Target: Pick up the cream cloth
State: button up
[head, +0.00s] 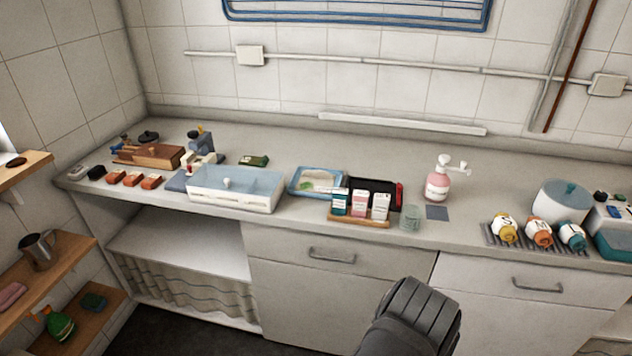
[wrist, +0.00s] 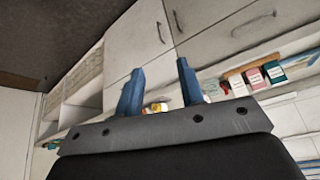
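I cannot make out a loose cream cloth in either view. The nearest match in colour is a pale striped curtain (head: 190,290) hanging in the open bay under the counter in the head view. In the wrist view my gripper (wrist: 160,68) shows two blue fingers standing apart with nothing between them. Cabinet fronts and counter items lie beyond the fingers. In the head view a dark part of my arm (head: 415,315) shows at the bottom, in front of the drawers; the fingertips are not visible there.
The counter (head: 310,125) holds a white clear-lidded box (head: 235,190), a blue-rimmed tray (head: 316,182), small cartons (head: 360,204), a pink pump bottle (head: 438,185) and several lying bottles (head: 538,232). Wooden shelves (head: 60,275) at left hold a metal jug (head: 38,250) and a pink folded item (head: 10,296).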

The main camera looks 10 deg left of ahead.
jog(key=w+d+r+n+y, duration=0.1)
jog(key=w+d+r+n, duration=0.1)
jog(key=w+r, duration=0.5)
jog(key=w+d+r+n+y, duration=0.1)
jog(key=w+r, duration=0.2)
jog(key=w, duration=0.8)
jog(key=w+a+r+n+y, duration=0.1)
jog(key=w+a+r+n, duration=0.15)
jog(key=w, duration=0.65)
jog(key=w+a+r+n+y, duration=0.1)
jog(key=w+n, duration=0.3)
jog(key=w, duration=0.5)
jog(key=n+g+y, duration=0.2)
jog(key=n+g, duration=0.3)
jog(key=n, duration=0.8)
send_near(320, 170)
jog(key=shift+w+a+f, duration=0.2)
jog(key=shift+a+f, duration=0.1)
jog(key=shift+f, duration=0.15)
jog(key=shift+a+f, duration=0.4)
jog(key=shift+f, duration=0.2)
jog(key=shift+x, duration=3.25)
jog(key=shift+f, duration=0.15)
grip_shut()
